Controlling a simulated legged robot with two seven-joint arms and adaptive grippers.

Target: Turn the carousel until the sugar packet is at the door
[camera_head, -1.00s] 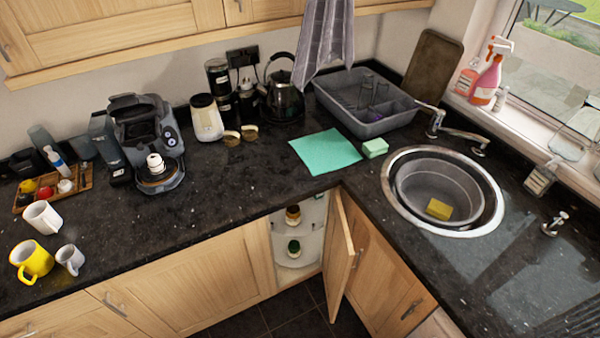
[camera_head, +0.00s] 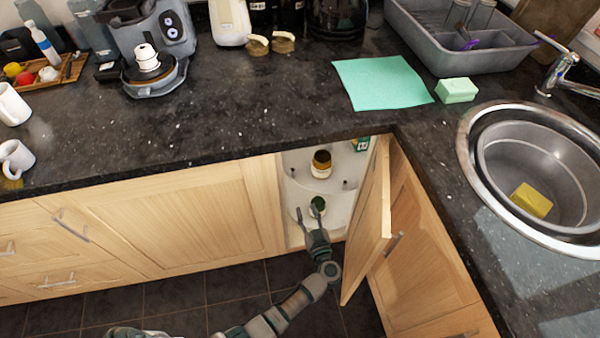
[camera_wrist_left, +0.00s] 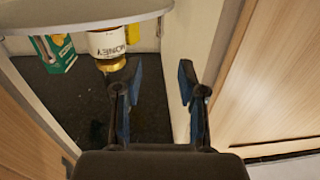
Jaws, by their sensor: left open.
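The carousel (camera_head: 335,187) is a set of pale round shelves inside the open corner cupboard. Its upper shelf carries a gold-lidded jar (camera_head: 321,163) and a green and white box (camera_head: 362,144). A green-lidded jar (camera_head: 317,204) is on the lower shelf. My left gripper (camera_head: 310,211) is open at the cupboard opening, in front of the lower shelf and overlapping the green-lidded jar in the picture. The left wrist view shows its empty fingers (camera_wrist_left: 157,85), a honey jar (camera_wrist_left: 107,45) and the box (camera_wrist_left: 55,52). I cannot identify a sugar packet. My right gripper is out of view.
The cupboard door (camera_head: 368,225) stands open just right of my left gripper. A cupboard front (camera_head: 185,218) is to the left, and the dark worktop (camera_head: 230,120) overhangs above. The tiled floor in front is clear.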

